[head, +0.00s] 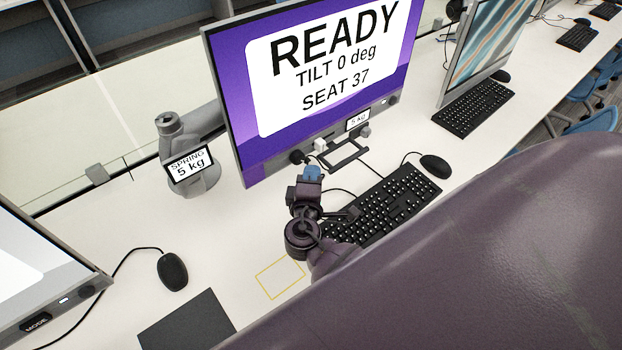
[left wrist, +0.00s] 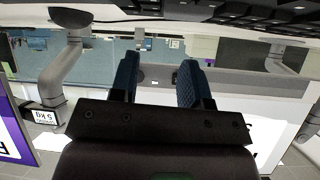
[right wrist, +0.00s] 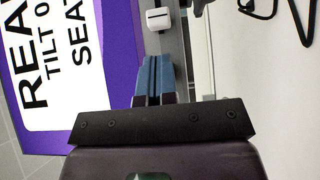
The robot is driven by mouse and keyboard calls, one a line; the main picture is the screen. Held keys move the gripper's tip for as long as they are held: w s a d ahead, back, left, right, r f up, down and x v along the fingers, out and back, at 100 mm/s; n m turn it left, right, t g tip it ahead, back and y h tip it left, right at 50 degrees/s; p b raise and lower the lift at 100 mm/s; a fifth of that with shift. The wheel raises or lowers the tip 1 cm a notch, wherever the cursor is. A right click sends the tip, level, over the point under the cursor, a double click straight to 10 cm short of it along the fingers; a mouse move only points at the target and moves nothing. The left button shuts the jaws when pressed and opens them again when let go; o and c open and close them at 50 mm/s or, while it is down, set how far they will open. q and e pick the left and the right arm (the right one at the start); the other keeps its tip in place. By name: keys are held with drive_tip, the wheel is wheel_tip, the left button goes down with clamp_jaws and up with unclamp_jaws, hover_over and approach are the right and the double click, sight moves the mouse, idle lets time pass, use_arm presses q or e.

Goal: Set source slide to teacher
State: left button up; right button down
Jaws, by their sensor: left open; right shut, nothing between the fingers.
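The monitor (head: 235,110) reads READY, TILT 0 deg, SEAT 37. I cannot tell which is the source slide, and no teacher mark is readable. My right gripper (head: 312,173) is shut and empty, just in front of and below the left block. In the right wrist view its blue fingertips (right wrist: 154,75) point toward a white block (right wrist: 158,19) on the bezel, with a gap between. My left gripper (left wrist: 160,80) is open and empty in the left wrist view.
A dark bracket (head: 342,153) juts out below the bezel. A keyboard (head: 385,203) and a mouse (head: 436,166) lie in front. A monitor arm labelled SPRING 5 kg (head: 188,150) stands at left.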

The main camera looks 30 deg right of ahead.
sight(317, 148)
use_arm(q)
drive_tip(key=shift+w+r+p, duration=0.1)
drive_tip(key=shift+r+p, duration=0.25)
drive_tip(key=shift+r, duration=0.25)
use_arm(e)
drive_tip(key=x, duration=0.5)
drive_tip(key=shift+w+d, duration=0.15)
drive_tip(key=shift+w, duration=0.1)
use_arm(q)
drive_tip(key=shift+f, duration=0.1)
drive_tip(key=shift+s+f, duration=0.1)
drive_tip(key=shift+s, duration=0.15)
drive_tip(key=shift+f, duration=0.1)
use_arm(e)
drive_tip(key=shift+d, duration=0.2)
use_arm(q)
drive_tip(key=shift+s+f+b, duration=0.1)
drive_tip(key=shift+f+b, duration=0.65)
drive_tip(key=shift+f, duration=0.05)
use_arm(e)
drive_tip(key=d, duration=0.4)
drive_tip(key=shift+w+d, duration=0.2)
drive_tip(key=shift+d, duration=0.2)
use_arm(q)
drive_tip(key=shift+a+r, duration=0.1)
drive_tip(key=shift+w+r, duration=0.15)
drive_tip(key=shift+w, duration=0.1)
use_arm(e)
drive_tip(key=shift+s, duration=0.1)
